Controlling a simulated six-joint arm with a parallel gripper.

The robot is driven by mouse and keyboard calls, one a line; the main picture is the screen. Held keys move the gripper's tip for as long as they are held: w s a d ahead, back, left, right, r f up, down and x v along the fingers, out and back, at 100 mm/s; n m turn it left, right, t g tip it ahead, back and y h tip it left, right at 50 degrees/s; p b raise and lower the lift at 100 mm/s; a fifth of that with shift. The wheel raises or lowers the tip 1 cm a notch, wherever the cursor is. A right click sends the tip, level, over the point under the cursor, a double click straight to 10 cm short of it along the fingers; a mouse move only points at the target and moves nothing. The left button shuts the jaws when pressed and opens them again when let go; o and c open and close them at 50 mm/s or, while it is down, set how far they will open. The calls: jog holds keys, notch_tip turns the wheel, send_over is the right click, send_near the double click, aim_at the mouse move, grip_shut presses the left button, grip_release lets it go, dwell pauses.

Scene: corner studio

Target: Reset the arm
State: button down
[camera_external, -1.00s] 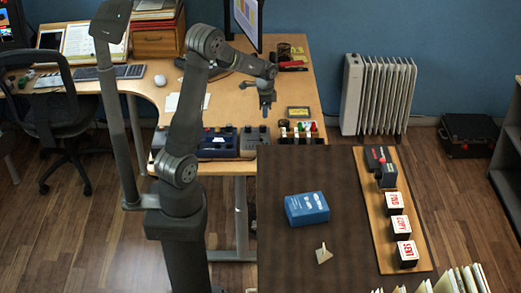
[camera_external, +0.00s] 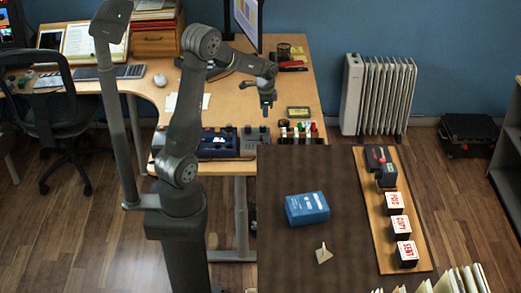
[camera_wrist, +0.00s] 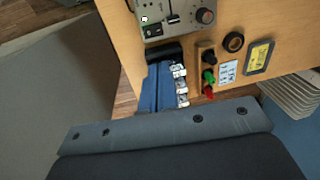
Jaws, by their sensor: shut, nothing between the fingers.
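My gripper (camera_external: 266,103) hangs over the right part of the wooden desk (camera_external: 302,88), pointing down, with nothing in it. It is shut. It is well apart from the dark table with the blue box.
A monitor (camera_external: 247,20) rises behind. On the dark table (camera_external: 285,250) are a blue box (camera_external: 307,208), a small beige piece (camera_external: 323,253) and a stamp rack (camera_external: 371,215).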

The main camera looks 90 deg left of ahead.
notch_tip(320, 180, up, 8)
jog(key=d+n, duration=0.2)
jog(key=n, duration=1.5)
notch_tip(320, 180, down, 4)
jog(key=shift+r, duration=0.1)
